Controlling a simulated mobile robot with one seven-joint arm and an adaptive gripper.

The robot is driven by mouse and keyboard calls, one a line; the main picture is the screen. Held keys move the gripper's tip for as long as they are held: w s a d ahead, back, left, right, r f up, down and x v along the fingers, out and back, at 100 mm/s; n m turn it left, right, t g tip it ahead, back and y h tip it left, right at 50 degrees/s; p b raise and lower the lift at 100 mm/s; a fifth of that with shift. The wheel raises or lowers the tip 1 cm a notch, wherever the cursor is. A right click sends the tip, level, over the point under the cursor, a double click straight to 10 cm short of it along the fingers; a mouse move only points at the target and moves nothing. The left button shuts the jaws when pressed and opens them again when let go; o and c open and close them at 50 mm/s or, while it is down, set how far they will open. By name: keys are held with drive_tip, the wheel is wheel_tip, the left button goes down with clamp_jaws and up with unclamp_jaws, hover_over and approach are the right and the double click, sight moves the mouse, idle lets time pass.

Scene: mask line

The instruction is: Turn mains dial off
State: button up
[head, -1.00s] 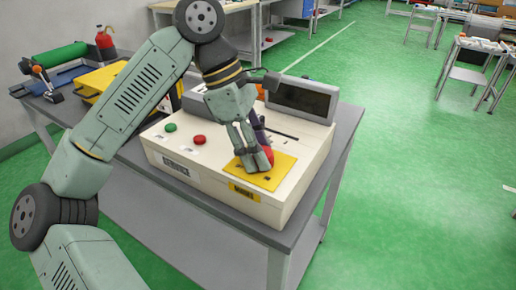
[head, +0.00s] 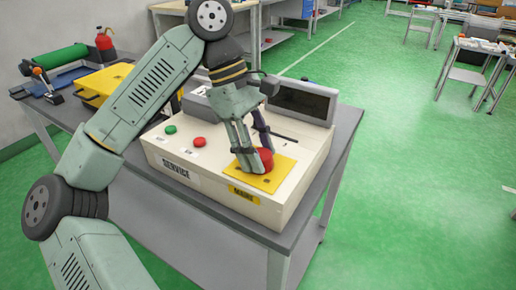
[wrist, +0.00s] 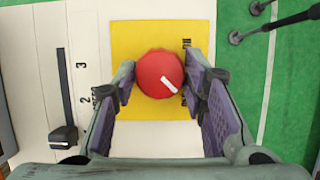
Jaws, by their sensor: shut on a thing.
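The mains dial is a round red knob (head: 266,157) on a yellow plate (head: 263,182), on the cream machine's top near its front right corner. A yellow "MAINS" label (head: 244,195) is on the machine's front below it. My gripper (head: 256,160) points down, with its fingers around the knob, and is shut on it. In the wrist view the red knob (wrist: 155,70) lies between the two fingertips, and its white mark points toward the lower right. Dark lettering (wrist: 187,44) shows on the plate's right edge; other lettering beside the left finger is partly hidden and I cannot read it.
A green button (head: 170,129) and a red button (head: 199,141) sit left of the dial. A black slider (wrist: 63,136) with numbers is on the panel. A dark screen (head: 302,101) stands behind. The grey bench (head: 345,135) has a bare right edge.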

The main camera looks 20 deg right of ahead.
drive_tip(key=o, duration=1.1)
drive_tip(key=shift+o, duration=0.2)
drive_tip(key=v, duration=1.2)
